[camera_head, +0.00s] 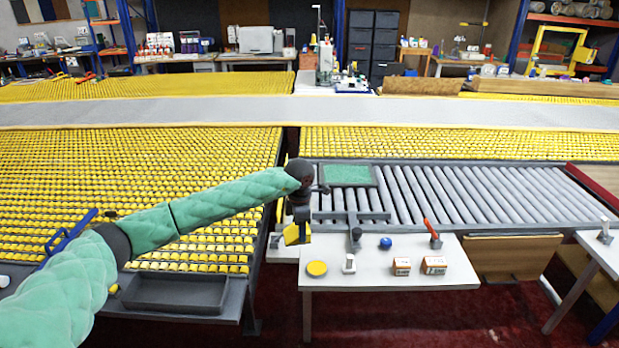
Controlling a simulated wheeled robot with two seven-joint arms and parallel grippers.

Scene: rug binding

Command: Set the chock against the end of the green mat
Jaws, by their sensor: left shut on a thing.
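The green mat (347,175) lies in a grey frame at the left end of the roller conveyor. My left arm, in a green sleeve, reaches in from the left. My left gripper (303,213) points down near the left end of the rollers, in front of the mat and to its left. It is shut on a small yellow block, which looks like the chock (292,234). The block shows just below the gripper, by the back left corner of the white table; whether it touches anything below is unclear. My right gripper is not in view.
The white table (420,276) holds a yellow disc (317,268), a blue round object (385,243), small boxes (434,265) and a red-handled tool (431,229). A grey bar (376,215) lies along the conveyor's front. A dark tray (176,292) sits at left. Rollers (470,192) right of the mat are clear.

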